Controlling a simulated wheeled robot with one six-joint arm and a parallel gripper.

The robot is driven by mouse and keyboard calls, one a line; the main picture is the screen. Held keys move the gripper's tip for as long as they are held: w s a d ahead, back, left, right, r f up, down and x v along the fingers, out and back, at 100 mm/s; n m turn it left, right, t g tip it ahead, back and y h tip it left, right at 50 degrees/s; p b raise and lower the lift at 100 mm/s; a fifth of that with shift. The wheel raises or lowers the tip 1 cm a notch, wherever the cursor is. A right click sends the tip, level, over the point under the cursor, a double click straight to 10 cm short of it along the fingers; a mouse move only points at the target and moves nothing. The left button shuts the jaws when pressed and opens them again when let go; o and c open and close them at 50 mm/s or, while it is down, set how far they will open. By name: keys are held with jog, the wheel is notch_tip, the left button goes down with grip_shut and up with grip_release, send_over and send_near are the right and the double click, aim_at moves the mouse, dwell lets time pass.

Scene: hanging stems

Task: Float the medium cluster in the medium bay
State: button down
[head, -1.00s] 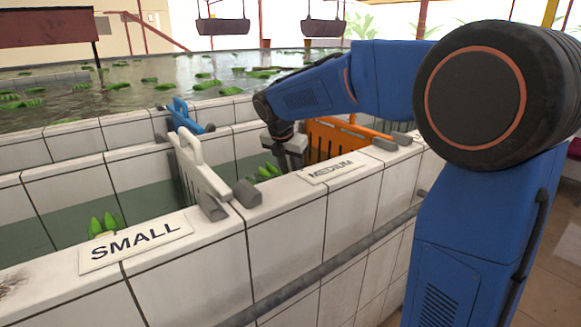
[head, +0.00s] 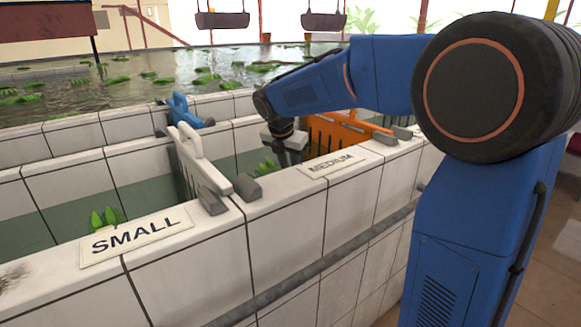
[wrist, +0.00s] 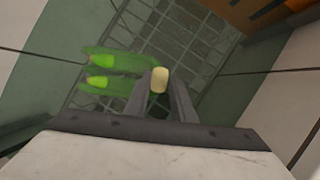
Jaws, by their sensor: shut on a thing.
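My gripper (head: 291,158) reaches down into the water bay behind the MEDIUM sign (head: 332,162). In the wrist view my gripper (wrist: 162,84) is shut on the pale stem end (wrist: 160,79) of a green banana cluster. The cluster's green fingers (wrist: 103,72) spread to the left, over or in the water above a grid floor; how deep they sit I cannot tell. In the head view the cluster (head: 266,167) shows partly beside my gripper, the rest hidden behind the wall and gripper.
A white slatted gate (head: 203,165) divides this bay from the bay behind the SMALL sign (head: 137,236), where another green cluster (head: 104,218) floats. An orange gate (head: 335,135) stands to the right, a blue gate (head: 183,113) at the back. The large pool holds several clusters.

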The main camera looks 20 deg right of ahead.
jog(key=shift+f, duration=0.7)
dwell(0.4)
jog(key=c, duration=1.4)
grip_release()
jog(key=shift+c, duration=0.2)
jog(key=w+d+r+v, duration=0.1)
jog(key=w+d+v, duration=0.1)
jog(key=v, duration=1.4)
jog(key=w+d+r+v, duration=0.1)
jog(key=w+d+v, duration=0.1)
jog(key=v, duration=1.5)
jog(key=shift+w+r, duration=0.25)
jog(key=shift+r, duration=0.3)
